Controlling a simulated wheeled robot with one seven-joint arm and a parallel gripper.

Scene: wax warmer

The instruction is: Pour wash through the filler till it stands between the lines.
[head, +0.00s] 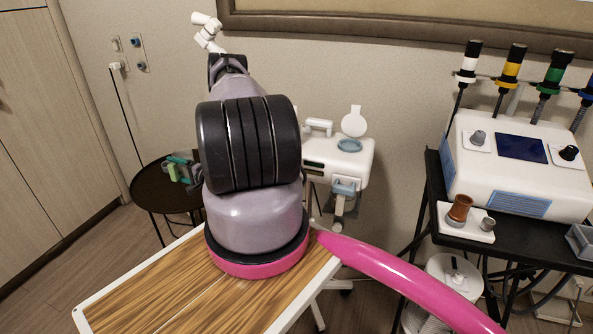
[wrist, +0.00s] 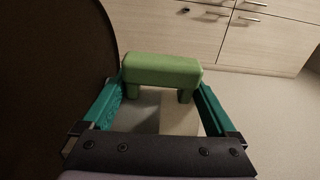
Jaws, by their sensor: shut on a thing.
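My gripper (wrist: 160,84) has teal fingers on both sides of a light green handle-like block (wrist: 161,70) and is shut on it. Two short legs of the block point down to a grey and pale surface, and I cannot tell if that is a vessel. In the head view my gripper (head: 183,168) is left of my arm, over the dark round table, with the green block (head: 172,172) partly hidden. A white unit (head: 338,160) by the wall has a raised round lid (head: 354,121) above a blue-rimmed opening (head: 350,145), likely the filler. No level lines are readable.
The dark round table (head: 148,205) stands at left. A black stand at right carries a white console (head: 525,160) and a small tray (head: 466,222) with a brown cup (head: 460,208). My arm covers much of the middle.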

